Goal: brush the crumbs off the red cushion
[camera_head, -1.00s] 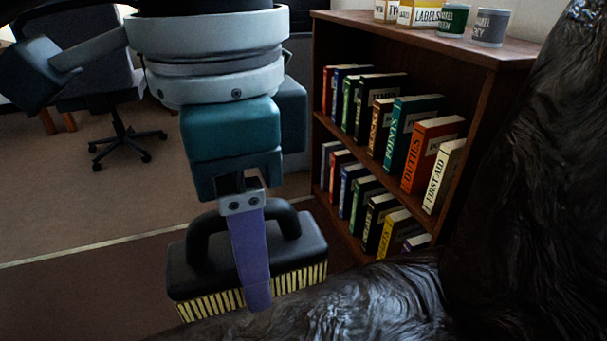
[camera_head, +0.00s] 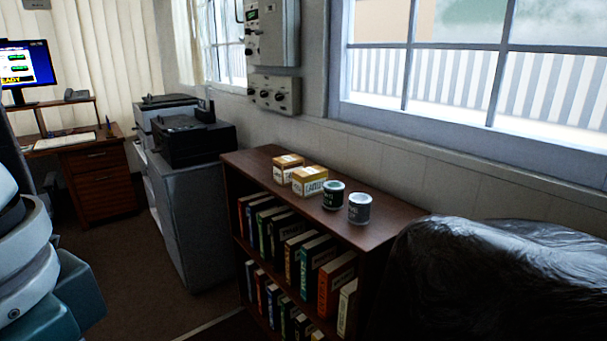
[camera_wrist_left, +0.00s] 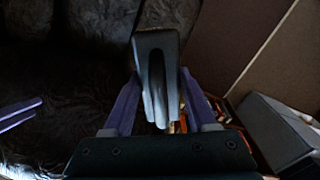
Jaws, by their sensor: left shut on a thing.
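In the left wrist view, my left gripper (camera_wrist_left: 158,78) is shut on a dark brush (camera_wrist_left: 155,45), with one purple finger on each side of it. The brush is seen nearly end-on, and its bristles cannot be made out. At the left edge of that view, two purple fingers of my right gripper (camera_wrist_left: 22,112) show with a small gap and nothing visible between them. In the head view only part of my left arm shows at the left edge. The red cushion and the crumbs are in neither view.
A dark, wrinkled sofa (camera_head: 500,275) fills the head view's lower right; its dark surface (camera_wrist_left: 55,95) also shows in the wrist view. Behind are a printer (camera_head: 195,140), a cabinet (camera_head: 195,220) and a desk (camera_head: 90,180).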

